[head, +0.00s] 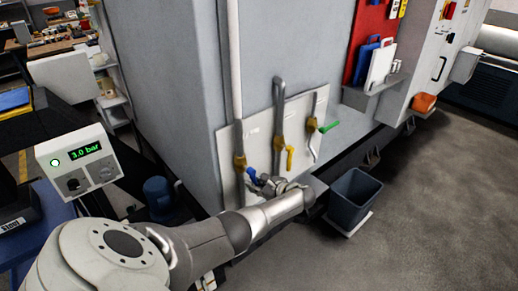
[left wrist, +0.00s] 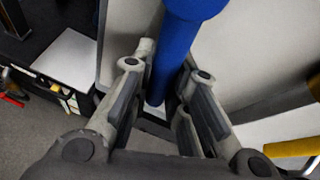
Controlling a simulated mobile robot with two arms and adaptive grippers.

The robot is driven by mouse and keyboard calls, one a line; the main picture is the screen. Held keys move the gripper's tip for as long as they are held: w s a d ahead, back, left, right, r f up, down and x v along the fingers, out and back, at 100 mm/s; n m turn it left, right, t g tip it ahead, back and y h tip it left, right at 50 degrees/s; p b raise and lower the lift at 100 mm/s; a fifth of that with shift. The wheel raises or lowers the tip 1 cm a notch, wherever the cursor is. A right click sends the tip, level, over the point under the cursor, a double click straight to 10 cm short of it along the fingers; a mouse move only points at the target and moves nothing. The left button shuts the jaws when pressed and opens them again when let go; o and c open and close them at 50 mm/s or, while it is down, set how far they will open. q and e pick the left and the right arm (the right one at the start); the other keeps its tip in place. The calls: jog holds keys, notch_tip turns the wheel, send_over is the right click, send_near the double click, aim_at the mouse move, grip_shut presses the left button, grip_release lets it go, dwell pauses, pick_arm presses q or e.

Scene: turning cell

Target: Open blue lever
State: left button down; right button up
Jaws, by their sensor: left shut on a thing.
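The blue lever (head: 252,174) is on the leftmost of several brass valves on the pale panel (head: 231,187) on the grey cabinet side. It slants down and to the right from its valve. My left gripper (head: 262,182) reaches it from below, and its fingers are shut on the lever. In the left wrist view the blue lever (left wrist: 178,50) runs down between the two finger pads of the gripper (left wrist: 166,75). The lever's lower end lies between the fingers. My right gripper is not in view.
A yellow lever (head: 290,158) hangs close to the right of my gripper, and a green lever (head: 329,127) sits further right. A dark bin (head: 355,196) stands on the floor to the right. A gauge box (head: 78,160) reads 3.0 bar at the left. Open floor lies at the lower right.

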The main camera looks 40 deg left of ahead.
pick_arm(q)
jog(key=shift+s+f+m+g, duration=0.15)
jog(key=shift+s+m+g, duration=0.55)
jog(key=shift+s+m, duration=0.15)
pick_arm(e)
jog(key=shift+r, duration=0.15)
pick_arm(q)
jog(key=shift+s, duration=0.1)
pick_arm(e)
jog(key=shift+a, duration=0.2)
pick_arm(q)
jog(key=c, duration=1.4)
grip_release()
jog(key=v, duration=1.2)
jog(key=shift+f, duration=0.1)
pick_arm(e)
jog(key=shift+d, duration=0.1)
pick_arm(q)
jog(key=shift+f, duration=0.1)
